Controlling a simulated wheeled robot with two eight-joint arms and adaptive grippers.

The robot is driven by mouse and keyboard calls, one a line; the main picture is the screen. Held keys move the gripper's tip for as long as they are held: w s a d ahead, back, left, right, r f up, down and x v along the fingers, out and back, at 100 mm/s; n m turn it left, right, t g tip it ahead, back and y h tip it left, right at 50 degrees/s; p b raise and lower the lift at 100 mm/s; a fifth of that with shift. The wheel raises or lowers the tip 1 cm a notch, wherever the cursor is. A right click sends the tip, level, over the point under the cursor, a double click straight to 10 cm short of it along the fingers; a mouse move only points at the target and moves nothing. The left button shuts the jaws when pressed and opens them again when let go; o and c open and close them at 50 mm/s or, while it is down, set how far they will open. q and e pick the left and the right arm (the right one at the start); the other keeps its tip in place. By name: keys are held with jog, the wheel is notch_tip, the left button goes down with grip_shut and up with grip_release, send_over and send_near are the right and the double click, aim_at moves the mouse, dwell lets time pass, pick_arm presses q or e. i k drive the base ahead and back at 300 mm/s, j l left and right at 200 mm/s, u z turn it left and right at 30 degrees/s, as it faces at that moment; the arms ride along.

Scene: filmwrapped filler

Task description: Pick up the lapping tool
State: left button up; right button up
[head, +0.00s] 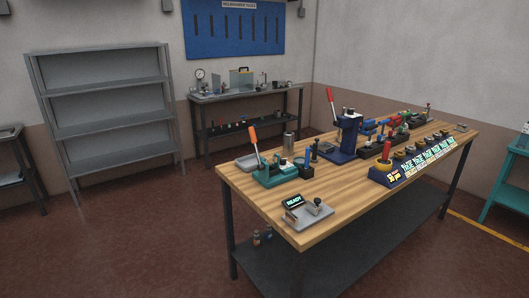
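Neither of my grippers is in the head view. I cannot tell for sure which object is the lapping tool. A small dark-knobbed piece (317,202) stands on a grey plate (308,221) at the near end of the wooden workbench (345,204). A red-handled piece (387,150) stands upright in the first place of a labelled row of blue stands (388,179). A dark upright piece (314,152) stands behind the teal fixture. All of these are small in the view.
A teal fixture with an orange lever (253,138) and a blue press with a red lever (331,103) rise from the bench. A "READY" display (294,200) is on the grey plate. Empty shelves (107,92) and a back bench (245,97) stand behind. Open floor lies left.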

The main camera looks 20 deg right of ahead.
aim_at(313, 160)
jog(key=l+u, duration=0.45)
jog(key=l, duration=0.2)
jog(key=l+u, duration=0.45)
jog(key=l, duration=0.25)
jog(key=k+l+u, duration=0.2)
jog(key=l+u, duration=0.25)
jog(key=l, duration=0.15)
